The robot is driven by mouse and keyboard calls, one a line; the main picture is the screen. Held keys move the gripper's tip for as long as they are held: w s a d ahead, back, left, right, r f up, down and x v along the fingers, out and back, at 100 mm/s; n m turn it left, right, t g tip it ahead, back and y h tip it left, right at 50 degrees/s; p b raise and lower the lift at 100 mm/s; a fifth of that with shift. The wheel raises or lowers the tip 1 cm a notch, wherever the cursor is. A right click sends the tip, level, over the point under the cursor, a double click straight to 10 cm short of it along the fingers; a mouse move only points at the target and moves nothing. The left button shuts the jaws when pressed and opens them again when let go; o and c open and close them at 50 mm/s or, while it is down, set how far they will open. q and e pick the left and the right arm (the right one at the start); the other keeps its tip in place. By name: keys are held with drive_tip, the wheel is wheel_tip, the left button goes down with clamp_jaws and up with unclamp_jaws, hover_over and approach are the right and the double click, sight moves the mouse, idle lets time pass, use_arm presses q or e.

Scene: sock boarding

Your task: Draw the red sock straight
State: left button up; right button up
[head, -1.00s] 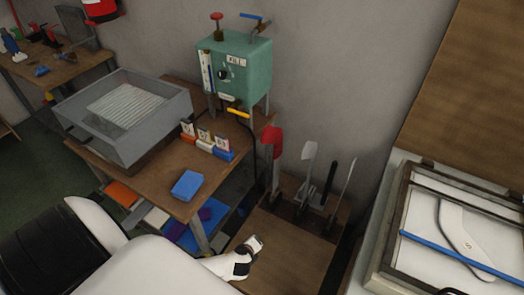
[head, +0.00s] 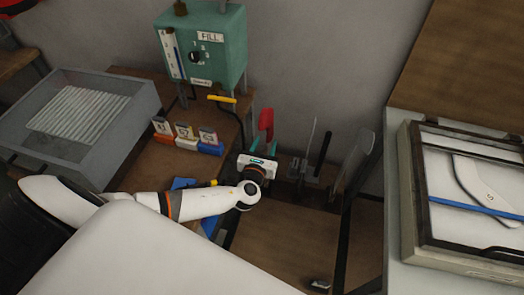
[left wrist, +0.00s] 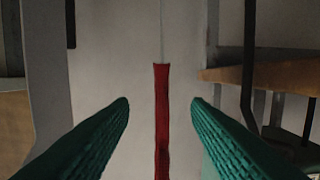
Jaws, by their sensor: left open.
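The red sock (head: 266,120) is on an upright form behind the work table's right end in the head view. In the left wrist view the red sock (left wrist: 162,125) is a narrow vertical strip, with a thin pale edge rising above its top. My right gripper is not seen.
Other upright forms, a black one (head: 324,148) and a grey one (head: 360,155), stand to the sock's right. A teal FILL box (head: 215,45), a grey tray (head: 30,95) and numbered cards on coloured blocks (head: 187,138) are left. A framed panel (head: 408,200) stands right.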

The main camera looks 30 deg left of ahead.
sight(268, 137)
use_arm(q)
drive_tip(key=b+x, duration=0.1)
drive_tip(key=x, duration=0.2)
drive_tip(key=shift+s+f, duration=0.1)
drive_tip(key=shift+b+x, duration=0.55)
drive_tip(key=shift+x, duration=0.25)
drive_tip(key=shift+b+x, duration=0.35)
drive_tip(key=shift+x, duration=0.55)
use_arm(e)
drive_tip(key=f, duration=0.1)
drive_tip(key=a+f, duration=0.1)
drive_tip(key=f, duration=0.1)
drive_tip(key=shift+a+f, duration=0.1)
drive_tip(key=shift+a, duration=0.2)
use_arm(q)
drive_tip(key=shift+a, duration=0.1)
drive_tip(key=shift+c, duration=0.2)
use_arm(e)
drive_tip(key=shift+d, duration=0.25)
use_arm(q)
drive_tip(key=c, duration=0.9)
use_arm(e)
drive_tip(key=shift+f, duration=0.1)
use_arm(q)
drive_tip(key=shift+f, duration=0.1)
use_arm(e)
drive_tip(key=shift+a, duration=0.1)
